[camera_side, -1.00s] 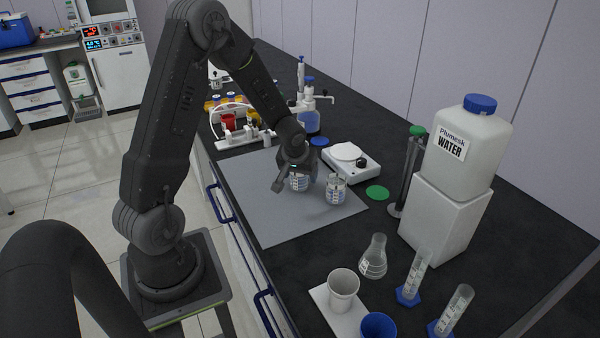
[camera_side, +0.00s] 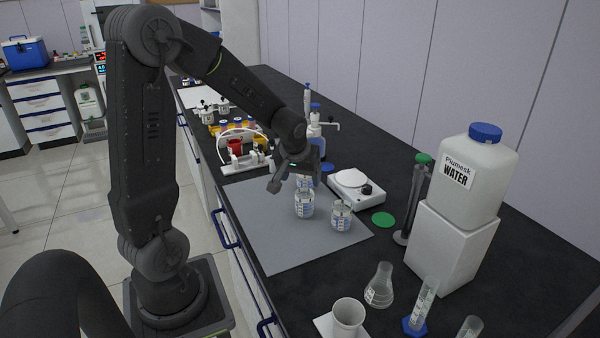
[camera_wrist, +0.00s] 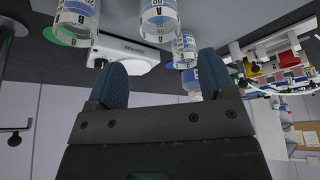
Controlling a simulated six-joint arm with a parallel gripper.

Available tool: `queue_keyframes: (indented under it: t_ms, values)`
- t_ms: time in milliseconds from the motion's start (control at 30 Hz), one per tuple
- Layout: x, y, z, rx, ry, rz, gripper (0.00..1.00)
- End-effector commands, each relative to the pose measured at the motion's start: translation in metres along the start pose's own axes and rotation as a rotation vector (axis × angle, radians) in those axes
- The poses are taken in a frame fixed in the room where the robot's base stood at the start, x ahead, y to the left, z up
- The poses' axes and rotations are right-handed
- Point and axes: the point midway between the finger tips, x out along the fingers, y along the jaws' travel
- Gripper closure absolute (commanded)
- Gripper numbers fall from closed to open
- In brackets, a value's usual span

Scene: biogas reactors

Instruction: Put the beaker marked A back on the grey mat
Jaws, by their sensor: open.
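Three clear beakers with blue markings stand upright on the grey mat (camera_side: 280,240). In the side view, one beaker (camera_side: 305,207) is just below my gripper (camera_side: 293,179), another beaker (camera_side: 341,216) stands to its right, and a third beaker (camera_side: 307,183) is partly hidden behind the first. In the wrist view everything hangs upside down. The middle beaker (camera_wrist: 159,20) seems to carry an A, the left beaker (camera_wrist: 76,20) seems to carry a B, and the far one's letter is unclear. My gripper (camera_wrist: 160,76) is open, with nothing between its fingers.
A white hotplate (camera_side: 355,188) and a green disc (camera_side: 383,219) lie right of the mat. A dispenser bottle (camera_side: 316,138) and a white rack (camera_side: 245,160) stand behind. A flask (camera_side: 380,287), a cup (camera_side: 347,316) and a water container (camera_side: 470,185) are nearer. The mat's front is clear.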

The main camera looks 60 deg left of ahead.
Motion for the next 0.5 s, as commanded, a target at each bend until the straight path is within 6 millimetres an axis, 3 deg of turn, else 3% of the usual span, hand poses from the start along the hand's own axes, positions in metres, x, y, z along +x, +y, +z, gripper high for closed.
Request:
queue_keyframes:
  t_ms: [167,267,367,500]
  values:
    - [-0.017,0.003,0.003,0.014,0.003,0.007,0.24]
    - [-0.041,0.015,0.013,0.071,0.016,0.03,0.24]
    - [-0.079,0.032,0.037,0.177,0.033,0.075,0.24]
    - [-0.136,0.05,0.086,0.365,0.057,0.162,0.24]
